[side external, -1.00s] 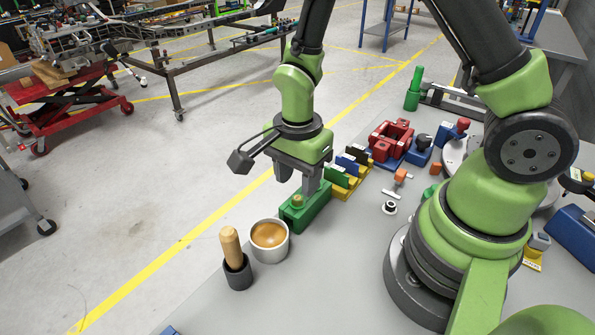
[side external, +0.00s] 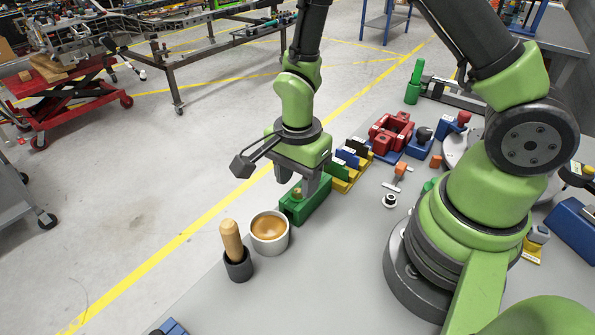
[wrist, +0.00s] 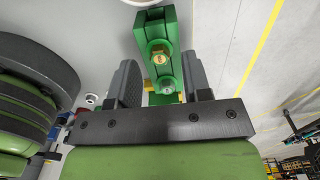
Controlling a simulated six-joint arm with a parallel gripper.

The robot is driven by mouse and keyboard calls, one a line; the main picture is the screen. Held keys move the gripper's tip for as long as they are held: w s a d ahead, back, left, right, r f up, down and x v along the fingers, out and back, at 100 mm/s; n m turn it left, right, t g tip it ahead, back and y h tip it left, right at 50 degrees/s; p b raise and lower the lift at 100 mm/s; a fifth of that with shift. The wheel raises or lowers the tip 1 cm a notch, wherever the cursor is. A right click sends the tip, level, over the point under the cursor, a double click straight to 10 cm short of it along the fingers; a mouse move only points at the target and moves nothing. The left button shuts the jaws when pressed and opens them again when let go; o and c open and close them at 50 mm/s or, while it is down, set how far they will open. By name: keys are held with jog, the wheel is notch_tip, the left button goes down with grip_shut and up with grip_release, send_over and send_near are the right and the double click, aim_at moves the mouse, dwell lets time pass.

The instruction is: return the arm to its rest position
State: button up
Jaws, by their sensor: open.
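My gripper (side external: 300,188) points down at the green block fixture (side external: 312,207) on the grey table. Its two fingers are apart, and they also show in the wrist view (wrist: 160,82). The green block (wrist: 171,22) lies between and beyond the fingers in the wrist view. A small brass-coloured part (wrist: 160,58) sits in a round seat on the block. Whether the fingers touch the block cannot be told.
A white cup with brown contents (side external: 270,228) and a dark holder with a wooden handle (side external: 238,264) stand in front of the block. Coloured holders (side external: 347,168) and a red fixture (side external: 391,133) stand behind it. The table's left edge is close.

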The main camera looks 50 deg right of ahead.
jog(key=shift+f, duration=1.1)
jog(key=shift+r, duration=0.2)
grip_shut()
jog(key=shift+r, duration=2.75)
